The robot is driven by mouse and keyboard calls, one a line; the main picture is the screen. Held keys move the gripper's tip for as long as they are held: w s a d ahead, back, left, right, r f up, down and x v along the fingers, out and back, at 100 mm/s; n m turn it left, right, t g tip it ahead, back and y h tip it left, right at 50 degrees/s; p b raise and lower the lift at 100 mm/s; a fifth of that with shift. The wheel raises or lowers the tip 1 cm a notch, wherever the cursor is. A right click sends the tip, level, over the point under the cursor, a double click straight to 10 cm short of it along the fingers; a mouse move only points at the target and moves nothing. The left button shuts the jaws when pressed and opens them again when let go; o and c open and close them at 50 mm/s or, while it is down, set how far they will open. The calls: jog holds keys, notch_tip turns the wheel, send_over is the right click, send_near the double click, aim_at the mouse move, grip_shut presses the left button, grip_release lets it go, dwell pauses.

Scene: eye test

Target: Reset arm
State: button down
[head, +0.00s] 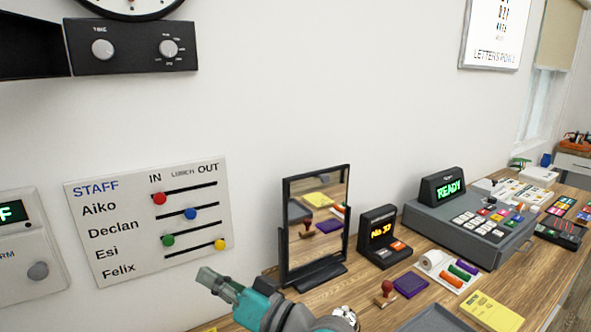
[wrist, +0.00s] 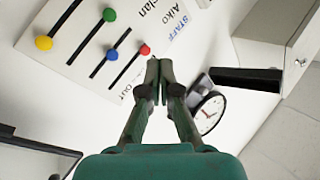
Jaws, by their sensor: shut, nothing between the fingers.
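My gripper (head: 210,278) is at the lower middle of the head view, in front of the wall and left of the framed mirror. In the wrist view my gripper (wrist: 158,66) has its fingertips together, with nothing between them. The white staff board (head: 120,268) hangs on the wall left of and above the gripper. Its red slider (head: 160,198), blue slider (head: 190,213), green slider (head: 168,239) and yellow slider (head: 219,244) sit on rails between IN and OUT. The board (wrist: 75,65) also shows turned in the wrist view, beyond the fingertips.
The mirror (head: 284,230), a number display (head: 378,236), a register (head: 470,225), a red-handled stamp (head: 385,293), a purple pad (head: 410,285) and a yellow pad (head: 492,312) stand on the wooden counter (head: 545,258). A knob box (head: 133,48) is on the wall, upper left.

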jog(key=s+d+f+m+t+h, duration=0.35)
jog(key=d+f, duration=0.45)
jog(key=f, duration=0.4)
jog(key=s+d+f+m+t+h, duration=0.3)
jog(key=d+f+h, duration=0.2)
jog(key=d+f, duration=0.45)
jog(key=s+d+f+m+h, duration=0.1)
jog(key=s+d+f+h, duration=0.3)
jog(key=s, duration=0.3)
jog(key=s+d+f+m+h, duration=0.1)
jog(key=s+d+f+h, duration=0.1)
jog(key=s+d+f, duration=0.4)
jog(key=s+d+r+n+h, duration=0.1)
jog(key=s+d+r, duration=0.1)
jog(key=s, duration=0.9)
jog(key=s+d+r+n+h, duration=0.1)
jog(key=s+d+r+h, duration=0.1)
jog(key=s, duration=0.9)
jog(key=shift+s+d, duration=0.25)
jog(key=shift+d, duration=0.5)
